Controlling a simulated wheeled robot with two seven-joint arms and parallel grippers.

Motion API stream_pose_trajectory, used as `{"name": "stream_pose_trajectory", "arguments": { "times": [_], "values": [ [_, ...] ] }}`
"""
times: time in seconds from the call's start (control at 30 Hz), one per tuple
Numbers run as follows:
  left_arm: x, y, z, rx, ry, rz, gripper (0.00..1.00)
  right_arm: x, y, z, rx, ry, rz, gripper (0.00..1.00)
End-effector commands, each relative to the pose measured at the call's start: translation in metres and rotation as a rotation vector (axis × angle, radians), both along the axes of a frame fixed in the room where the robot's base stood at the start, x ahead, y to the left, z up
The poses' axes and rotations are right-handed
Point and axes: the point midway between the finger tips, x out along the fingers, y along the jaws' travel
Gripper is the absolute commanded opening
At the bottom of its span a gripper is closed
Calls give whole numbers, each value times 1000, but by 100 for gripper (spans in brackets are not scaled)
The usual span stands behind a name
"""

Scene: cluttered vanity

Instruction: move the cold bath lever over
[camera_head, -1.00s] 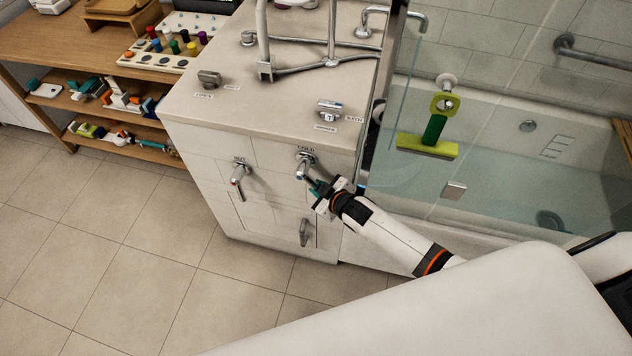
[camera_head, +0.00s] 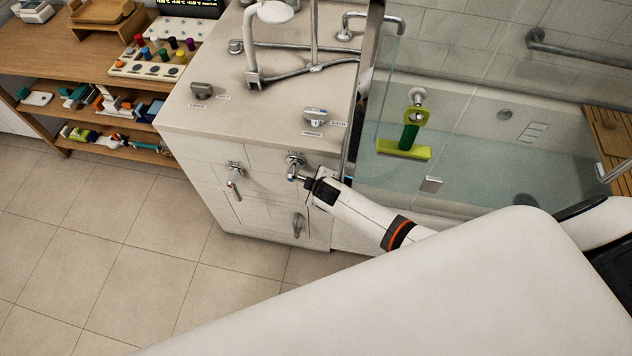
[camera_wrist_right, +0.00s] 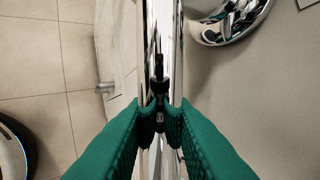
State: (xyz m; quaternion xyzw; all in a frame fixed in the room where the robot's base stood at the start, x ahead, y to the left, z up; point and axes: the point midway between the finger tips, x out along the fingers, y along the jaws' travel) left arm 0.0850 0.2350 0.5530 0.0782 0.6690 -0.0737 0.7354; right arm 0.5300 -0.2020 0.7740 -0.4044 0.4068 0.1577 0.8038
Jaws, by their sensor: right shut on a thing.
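The cold bath lever (camera_head: 293,172) is a chrome handle on the white cabinet front, under a COLD label. It angles down and to the right from its round base. My right gripper (camera_head: 309,183) is at its lower end, coming in from the right. In the right wrist view, the teal padded fingers (camera_wrist_right: 160,118) are shut on the chrome lever (camera_wrist_right: 150,60), which runs up between them. The fingertips are hard to make out in the head view. My left gripper is not in view.
A similar chrome hot lever (camera_head: 234,181) hangs to the left, with another handle (camera_head: 298,225) below. The countertop (camera_head: 270,105) carries a faucet and a bath control (camera_head: 315,116). A glass-sided bathtub (camera_head: 470,150) lies right. Tiled floor (camera_head: 110,240) is open at left.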

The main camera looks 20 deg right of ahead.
Motion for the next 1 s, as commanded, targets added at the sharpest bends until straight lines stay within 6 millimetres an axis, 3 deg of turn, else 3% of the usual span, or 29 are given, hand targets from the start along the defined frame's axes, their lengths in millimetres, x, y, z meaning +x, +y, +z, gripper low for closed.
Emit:
{"name": "stream_pose_trajectory", "arguments": {
  "times": [0.3, 0.33, 0.43, 0.77, 1.0],
  "values": [
    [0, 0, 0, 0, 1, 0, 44, 0, 0, 0, -2, 0, 0, 0],
    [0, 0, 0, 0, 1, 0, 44, 0, 0, 0, -2, 0, 0, 24],
    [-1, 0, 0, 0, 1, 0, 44, 0, 0, 0, -1, 0, 1, 41],
    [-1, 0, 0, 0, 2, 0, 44, -1, 0, 1, 1, -1, 1, 41],
    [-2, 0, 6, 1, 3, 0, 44, -16, 2, 21, -1, 0, 2, 41]
  ]
}}
